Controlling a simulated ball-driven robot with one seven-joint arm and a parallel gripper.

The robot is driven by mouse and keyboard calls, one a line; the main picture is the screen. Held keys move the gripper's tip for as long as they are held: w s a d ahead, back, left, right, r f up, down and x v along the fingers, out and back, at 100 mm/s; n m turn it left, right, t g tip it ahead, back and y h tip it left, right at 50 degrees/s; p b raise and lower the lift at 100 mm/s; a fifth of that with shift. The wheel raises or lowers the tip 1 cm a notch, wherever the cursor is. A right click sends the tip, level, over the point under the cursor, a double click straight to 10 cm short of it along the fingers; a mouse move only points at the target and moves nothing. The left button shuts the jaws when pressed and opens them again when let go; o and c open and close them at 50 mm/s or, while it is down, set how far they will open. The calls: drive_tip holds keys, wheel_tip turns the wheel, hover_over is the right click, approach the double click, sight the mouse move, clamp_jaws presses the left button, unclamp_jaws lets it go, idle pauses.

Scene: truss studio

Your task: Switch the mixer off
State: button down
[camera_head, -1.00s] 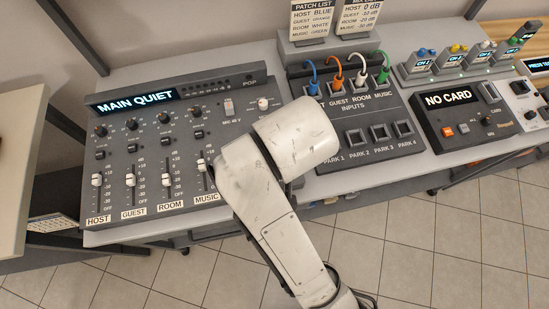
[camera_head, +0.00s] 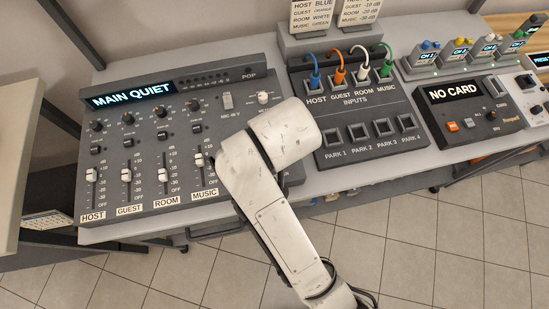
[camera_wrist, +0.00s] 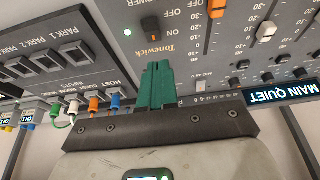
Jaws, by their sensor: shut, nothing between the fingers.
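The mixer (camera_head: 150,140) is a grey sloped console at the left in the head view, with a lit MAIN QUIET display (camera_head: 132,94). In the wrist view the mixer panel (camera_wrist: 185,62) appears upside down. In the head view my arm hides the gripper and the knob.
The patch panel (camera_head: 355,130) with several coloured cables stands right of the mixer; it also shows in the wrist view (camera_wrist: 45,65). Faders (camera_head: 92,176) line the mixer's left part. A NO CARD unit (camera_head: 455,110) is farther right.

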drive_tip(key=x, duration=0.3)
drive_tip(key=shift+f, duration=0.25)
drive_tip(key=shift+s+d+f+p, duration=0.15)
drive_tip(key=shift+s+f, duration=0.15)
drive_tip(key=shift+f, duration=0.2)
drive_tip(key=shift+s+d+f+p, duration=0.15)
drive_tip(key=shift+s+f, duration=0.1)
drive_tip(key=shift+f, duration=0.25)
drive_tip(key=shift+s+f, duration=0.25)
drive_tip(key=shift+f, duration=0.4)
drive_tip(key=shift+a, duration=0.1)
drive_tip(key=shift+s+d+f+t+b, duration=0.25)
drive_tip(key=shift+f+t+b, duration=0.15)
drive_tip(key=shift+f+b, duration=0.2)
drive_tip(key=shift+s+a+r+t, duration=0.1)
drive_tip(key=shift+t, duration=0.3)
